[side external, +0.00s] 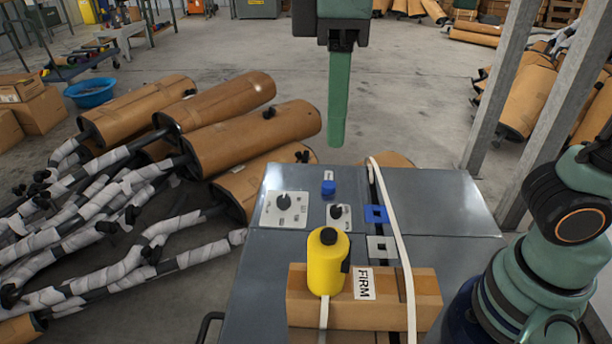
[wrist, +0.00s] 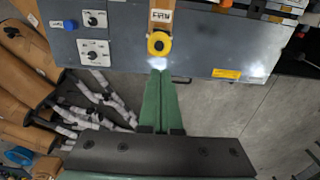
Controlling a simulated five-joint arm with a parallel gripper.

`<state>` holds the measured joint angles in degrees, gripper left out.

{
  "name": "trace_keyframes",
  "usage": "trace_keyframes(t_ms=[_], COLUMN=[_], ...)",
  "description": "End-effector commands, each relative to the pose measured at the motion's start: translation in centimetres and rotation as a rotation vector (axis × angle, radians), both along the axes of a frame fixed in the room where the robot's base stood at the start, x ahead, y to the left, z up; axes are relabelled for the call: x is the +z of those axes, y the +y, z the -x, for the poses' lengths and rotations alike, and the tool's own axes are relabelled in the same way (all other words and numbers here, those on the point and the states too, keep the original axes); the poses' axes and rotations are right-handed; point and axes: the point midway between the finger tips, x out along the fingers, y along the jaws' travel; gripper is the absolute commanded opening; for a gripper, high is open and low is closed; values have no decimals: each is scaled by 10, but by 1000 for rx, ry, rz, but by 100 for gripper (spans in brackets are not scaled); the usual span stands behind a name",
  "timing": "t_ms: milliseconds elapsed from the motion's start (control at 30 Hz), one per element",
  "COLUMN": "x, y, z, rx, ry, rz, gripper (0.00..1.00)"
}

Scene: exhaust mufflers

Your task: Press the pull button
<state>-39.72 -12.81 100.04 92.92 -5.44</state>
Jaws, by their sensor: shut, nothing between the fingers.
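My gripper (side external: 338,138) points straight down with its green fingers together, and nothing is between them. In the side view it hangs above the far edge of the grey cabinet top (side external: 262,262). A blue button (side external: 328,187) sits on that top, below the fingertips in the picture, with a small white label behind it that I cannot read. In the wrist view the blue button (wrist: 70,25) is at the upper left, well apart from my fingertips (wrist: 161,74). No button legible as "pull" shows.
Blue and grey square pieces (side external: 376,214) (side external: 382,248) sit near the strap. Wrapped mufflers (side external: 240,138) fill the left floor.

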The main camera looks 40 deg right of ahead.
Motion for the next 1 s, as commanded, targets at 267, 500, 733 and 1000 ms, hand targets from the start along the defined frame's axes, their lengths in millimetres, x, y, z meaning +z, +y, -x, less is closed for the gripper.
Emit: trace_keyframes(t_ms=[267, 500, 733, 1000], x=[-4, -36, -82, -125], y=[-1, -1, -1, -1], z=[0, 0, 1, 0], rx=[-2, -3, -3, -3], ry=[-1, 1, 3, 1], rz=[-1, 1, 3, 1], gripper=[0, 0, 0, 0])
